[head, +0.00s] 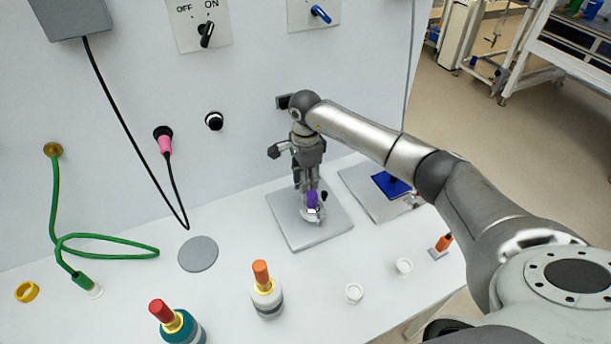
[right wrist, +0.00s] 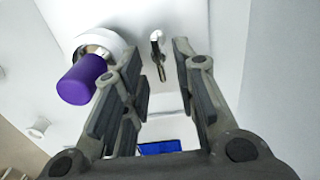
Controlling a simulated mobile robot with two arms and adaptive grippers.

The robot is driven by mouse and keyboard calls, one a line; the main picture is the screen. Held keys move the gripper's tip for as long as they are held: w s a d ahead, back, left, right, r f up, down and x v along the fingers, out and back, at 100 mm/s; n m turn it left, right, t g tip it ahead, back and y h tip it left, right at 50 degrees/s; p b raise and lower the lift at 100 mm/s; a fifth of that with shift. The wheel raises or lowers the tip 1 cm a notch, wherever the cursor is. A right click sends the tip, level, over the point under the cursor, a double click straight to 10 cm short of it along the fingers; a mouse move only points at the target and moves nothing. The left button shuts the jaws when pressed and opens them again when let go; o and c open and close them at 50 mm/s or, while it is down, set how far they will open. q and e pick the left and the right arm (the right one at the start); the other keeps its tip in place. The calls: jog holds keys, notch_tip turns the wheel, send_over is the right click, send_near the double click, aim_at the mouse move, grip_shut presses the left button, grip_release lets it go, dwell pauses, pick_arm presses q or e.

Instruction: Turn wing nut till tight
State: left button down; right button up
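My right gripper (head: 308,187) points down over a grey square plate (head: 288,230) on the bench. In the right wrist view my right gripper (right wrist: 151,52) is open, with a wide gap between its fingers. A thin metal pin or bolt (right wrist: 158,62) shows in that gap, with no visible finger contact. I cannot clearly make out a wing nut. A purple cylindrical grip (right wrist: 82,80) on a metal neck and white round body lies just left of the left finger; in the head view this purple grip (head: 311,199) is partly hidden by the gripper. My left gripper is not in view.
A second plate with a blue block (head: 391,185) lies to the right. Red-topped (head: 162,311) and orange-topped (head: 261,273) bottles stand in front. A green hose (head: 105,236) lies left. Switches, including a black knob (head: 206,35), are on the wall behind.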

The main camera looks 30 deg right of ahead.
jog(key=shift+w+f, duration=0.1)
jog(key=shift+f, duration=0.15)
grip_shut()
